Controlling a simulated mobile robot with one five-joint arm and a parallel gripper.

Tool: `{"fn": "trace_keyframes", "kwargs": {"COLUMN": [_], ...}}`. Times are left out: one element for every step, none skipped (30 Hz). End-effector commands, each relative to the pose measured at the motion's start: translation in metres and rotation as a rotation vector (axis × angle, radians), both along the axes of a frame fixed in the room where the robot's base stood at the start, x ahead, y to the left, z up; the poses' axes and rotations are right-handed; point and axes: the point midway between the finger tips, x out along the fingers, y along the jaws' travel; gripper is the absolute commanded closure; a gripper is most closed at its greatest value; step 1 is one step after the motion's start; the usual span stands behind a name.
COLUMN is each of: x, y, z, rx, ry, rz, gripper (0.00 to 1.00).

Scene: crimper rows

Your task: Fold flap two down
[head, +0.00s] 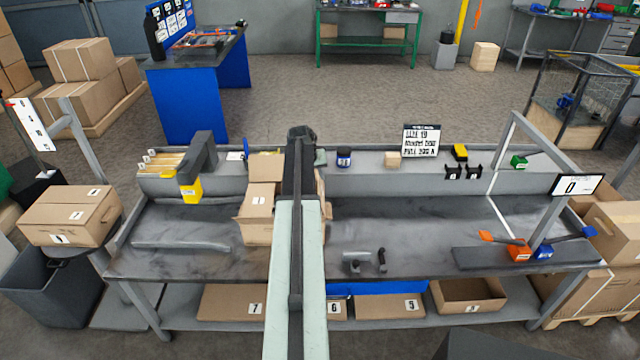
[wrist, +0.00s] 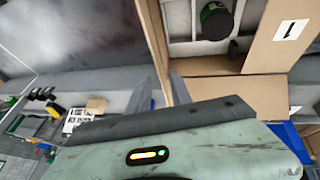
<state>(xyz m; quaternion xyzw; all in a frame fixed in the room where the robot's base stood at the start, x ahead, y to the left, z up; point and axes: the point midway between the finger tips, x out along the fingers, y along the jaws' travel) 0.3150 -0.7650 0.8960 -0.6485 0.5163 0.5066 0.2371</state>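An open cardboard box (head: 256,231) stands on the grey workbench, partly hidden behind my arm. In the wrist view, a flap with a "1" label (wrist: 290,30) is at the upper right, and a plain flap (wrist: 225,92) is nearer my gripper. I see no label reading 2 on the box. A dark round-topped item (wrist: 216,22) is inside the box. My gripper (wrist: 163,78) has its two fingers apart, with a narrow brown cardboard edge (wrist: 154,25) in line with the gap. I cannot tell whether they touch it. In the head view my arm hides the box's right part.
A grey workbench (head: 190,255) has a raised back ledge. A dark post with a yellow end (head: 191,190) stands left of the box. Grey fittings (head: 364,262) lie to the right, and a frame (head: 550,215) stands at the right end. The bench between them is mostly clear.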

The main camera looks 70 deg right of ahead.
Motion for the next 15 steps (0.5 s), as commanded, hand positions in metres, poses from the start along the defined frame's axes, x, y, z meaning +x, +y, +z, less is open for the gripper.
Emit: {"fn": "trace_keyframes", "kwargs": {"x": [0.000,0.000,0.000,0.000,-0.001,-0.001,-0.001,-0.002,-0.002,-0.002,-0.003,-0.003,-0.003,-0.003,-0.003], "y": [-0.004,-0.006,-0.009,-0.011,-0.013,-0.017,-0.019,-0.021,-0.024,-0.026,-0.027,-0.029,-0.029,-0.030,-0.030], "z": [-0.012,-0.017,-0.024,-0.029,-0.035,-0.042,-0.047,-0.052,-0.057,-0.060,-0.062,-0.064,-0.065,-0.064,-0.064], "rx": [0.000,0.000,0.000,0.000,0.000,0.000,0.000,0.000,0.001,0.001,0.001,0.001,0.001,0.001,0.001], "ry": [0.000,0.000,0.000,0.000,0.000,0.000,0.000,0.000,0.000,0.000,0.000,0.000,0.000,0.000,0.000], "rz": [0.000,0.000,0.000,0.000,-0.001,-0.001,-0.001,-0.001,-0.001,-0.001,-0.001,-0.001,-0.001,-0.001,-0.001], "gripper": [0.75,0.75,0.75,0.75,0.75,0.75,0.75,0.75,0.75,0.75,0.75,0.75,0.75,0.75,0.75]}}
